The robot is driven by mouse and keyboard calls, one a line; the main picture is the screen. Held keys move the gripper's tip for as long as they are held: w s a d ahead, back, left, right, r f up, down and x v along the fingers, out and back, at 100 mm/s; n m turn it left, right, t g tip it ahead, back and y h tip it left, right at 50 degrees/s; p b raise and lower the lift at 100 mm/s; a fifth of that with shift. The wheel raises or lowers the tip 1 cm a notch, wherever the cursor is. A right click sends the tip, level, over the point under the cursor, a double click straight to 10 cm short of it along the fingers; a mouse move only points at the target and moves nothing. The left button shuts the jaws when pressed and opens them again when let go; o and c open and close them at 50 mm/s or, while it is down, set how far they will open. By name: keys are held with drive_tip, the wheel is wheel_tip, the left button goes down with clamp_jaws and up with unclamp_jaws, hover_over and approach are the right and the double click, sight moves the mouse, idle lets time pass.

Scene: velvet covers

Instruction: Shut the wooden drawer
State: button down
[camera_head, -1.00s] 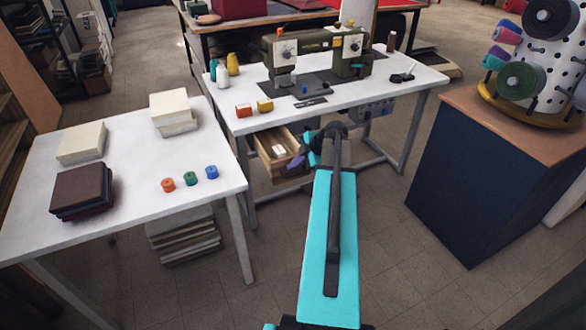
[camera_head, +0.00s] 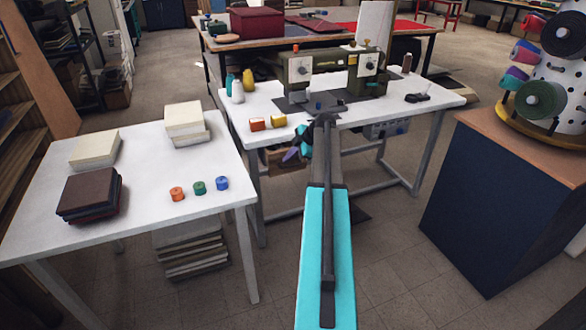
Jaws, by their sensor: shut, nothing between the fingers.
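The wooden drawer (camera_head: 285,167) is under the front edge of the white sewing table, at its left part. Its lower front shows as a brown face, and little or nothing of its inside shows. My gripper (camera_head: 292,154) is shut and empty. It is right at the drawer, in front of its upper part, and hides some of it. I cannot tell whether the fingers touch the wood, or whether the drawer is fully in.
The sewing table (camera_head: 245,112) carries a sewing machine (camera_head: 335,72), cones and small boxes. A white table (camera_head: 130,207) with books and spools stands at left. A dark blue cabinet (camera_head: 490,205) stands at right.

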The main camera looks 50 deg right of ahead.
drive_tip(key=w, duration=0.1)
drive_tip(key=w+d, duration=0.1)
drive_tip(key=w, duration=0.1)
drive_tip(key=w+d+b, duration=0.1)
drive_tip(key=shift+w+d, duration=0.25)
drive_tip(key=shift+w+r, duration=0.1)
drive_tip(key=shift+w, duration=0.2)
drive_tip(key=shift+w+r, duration=0.1)
drive_tip(key=shift+r, duration=0.15)
drive_tip(key=shift+s+d+r, duration=0.1)
drive_tip(key=shift+s+r, duration=0.25)
drive_tip(key=shift+r, duration=0.1)
drive_tip(key=s+p+v, duration=0.1)
drive_tip(key=p+v, duration=0.1)
drive_tip(key=v, duration=0.7)
drive_tip(key=shift+f, duration=0.35)
drive_tip(key=shift+w, duration=0.15)
